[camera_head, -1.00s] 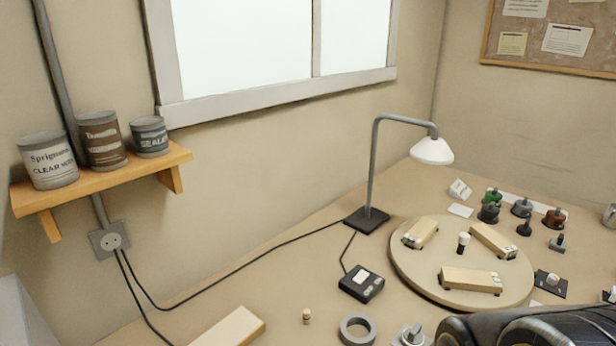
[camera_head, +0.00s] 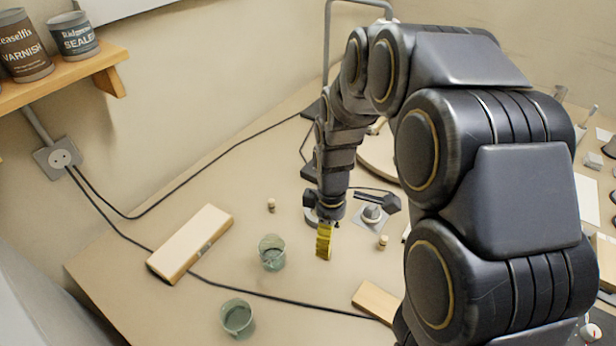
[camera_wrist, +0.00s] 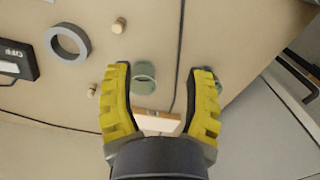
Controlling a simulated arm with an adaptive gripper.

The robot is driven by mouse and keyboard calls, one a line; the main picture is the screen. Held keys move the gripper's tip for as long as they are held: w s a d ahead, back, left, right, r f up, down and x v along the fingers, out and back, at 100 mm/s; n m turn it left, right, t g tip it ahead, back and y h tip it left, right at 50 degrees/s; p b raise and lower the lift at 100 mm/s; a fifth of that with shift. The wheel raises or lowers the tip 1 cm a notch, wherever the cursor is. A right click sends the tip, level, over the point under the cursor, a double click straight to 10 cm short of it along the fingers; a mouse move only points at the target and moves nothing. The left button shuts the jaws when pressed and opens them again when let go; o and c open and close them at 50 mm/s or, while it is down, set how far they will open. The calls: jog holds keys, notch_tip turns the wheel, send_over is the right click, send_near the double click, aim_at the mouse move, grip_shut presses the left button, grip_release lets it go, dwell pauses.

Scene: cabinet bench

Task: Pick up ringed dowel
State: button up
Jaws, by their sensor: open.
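Two small pale dowels lie in view, and I cannot tell which one is ringed. One dowel (camera_head: 271,205) stands on the bench left of my gripper (camera_head: 324,242); it appears to be the lower dowel (camera_wrist: 91,90) in the wrist view. The other dowel (camera_head: 383,242) is to the right of my gripper, likely the upper dowel (camera_wrist: 118,26) in the wrist view. My gripper is open and empty above the bench, its yellow fingers (camera_wrist: 160,75) spread apart. Both dowels lie outside the fingers, on the left of the wrist view.
Two greenish glass cups (camera_head: 272,258) (camera_head: 237,320) stand near my gripper, with a black cable (camera_head: 285,298) running between them. A long wooden block (camera_head: 190,243) is left, a shorter block (camera_head: 377,301) at front. A grey ring (camera_wrist: 68,43) and black box (camera_wrist: 17,60) lie nearby.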

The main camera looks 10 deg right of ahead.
jog(key=w+f+n, duration=0.2)
jog(key=f, duration=0.2)
jog(key=w+f+n, duration=0.1)
jog(key=w+f, duration=0.1)
jog(key=f, duration=0.2)
jog(key=w+d+f+n, duration=0.1)
jog(key=w+f+n, duration=0.1)
jog(key=f, duration=0.3)
jog(key=shift+w+d+n+t, duration=0.1)
jog(key=shift+w+n+t, duration=0.2)
jog(key=shift+w+d+f, duration=0.1)
jog(key=shift+d+f, duration=0.15)
jog(key=shift+f, duration=1.15)
jog(key=shift+w+d+f, duration=0.1)
jog(key=shift+d+f, duration=0.1)
jog(key=shift+f, duration=1.15)
jog(key=c, duration=0.9)
jog(key=shift+o, duration=0.2)
